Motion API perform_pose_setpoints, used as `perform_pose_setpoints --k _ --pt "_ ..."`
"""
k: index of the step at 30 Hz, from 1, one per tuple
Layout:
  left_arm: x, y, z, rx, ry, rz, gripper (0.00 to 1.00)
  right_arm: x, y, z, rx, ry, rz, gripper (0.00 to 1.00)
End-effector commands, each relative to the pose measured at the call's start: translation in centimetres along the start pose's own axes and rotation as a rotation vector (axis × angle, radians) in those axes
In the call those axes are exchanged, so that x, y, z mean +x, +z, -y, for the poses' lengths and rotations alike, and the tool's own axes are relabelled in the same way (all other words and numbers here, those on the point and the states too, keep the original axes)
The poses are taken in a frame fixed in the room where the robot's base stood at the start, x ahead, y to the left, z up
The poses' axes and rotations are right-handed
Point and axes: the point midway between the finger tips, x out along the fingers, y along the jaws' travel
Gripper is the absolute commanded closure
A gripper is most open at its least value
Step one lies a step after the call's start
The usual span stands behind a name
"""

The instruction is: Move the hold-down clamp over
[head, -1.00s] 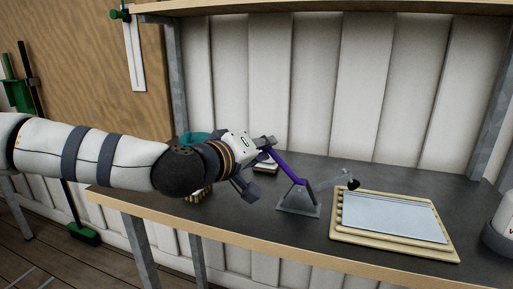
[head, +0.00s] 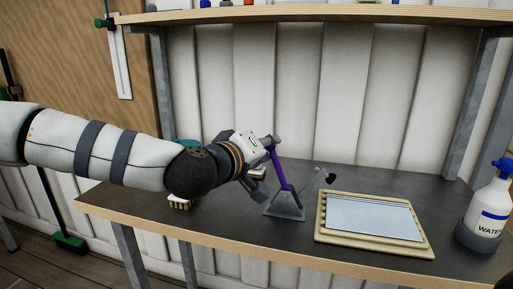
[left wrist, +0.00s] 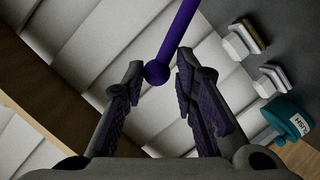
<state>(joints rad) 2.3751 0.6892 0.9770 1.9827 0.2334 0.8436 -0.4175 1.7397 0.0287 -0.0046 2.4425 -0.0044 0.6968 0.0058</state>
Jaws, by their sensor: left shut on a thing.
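The hold-down clamp has a grey base (head: 285,208) standing on the dark workbench. Its purple handle (head: 278,168) leans up to the left, and its grey arm reaches right and up to a black tip (head: 331,178). My left gripper (head: 264,160) is shut on the handle near its upper end. In the left wrist view the handle (left wrist: 178,35) ends in a purple ball (left wrist: 157,73) between my fingers (left wrist: 158,95). In the head view my gripper hides part of the handle's top. My right gripper is not in view.
A cream tray with a pale panel (head: 372,218) lies close right of the clamp. A water bottle (head: 488,208) stands at the far right. A teal container (left wrist: 287,122) is beyond. A shelf (head: 330,14) runs above.

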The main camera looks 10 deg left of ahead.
Motion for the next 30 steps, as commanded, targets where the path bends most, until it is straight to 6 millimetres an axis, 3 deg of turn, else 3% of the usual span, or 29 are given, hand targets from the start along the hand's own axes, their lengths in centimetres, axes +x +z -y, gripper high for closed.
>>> perform_pose_setpoints --k 3,29,30 --pt "-0.1 0.4 -1.0 0.000 0.007 0.007 0.88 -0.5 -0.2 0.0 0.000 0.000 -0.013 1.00" --pt "0.3 1.6 -2.1 -0.001 0.004 0.011 0.85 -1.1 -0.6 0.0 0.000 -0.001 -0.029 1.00" --pt "0.3 1.6 -2.1 -0.001 0.004 0.012 0.68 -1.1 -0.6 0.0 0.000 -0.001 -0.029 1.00"
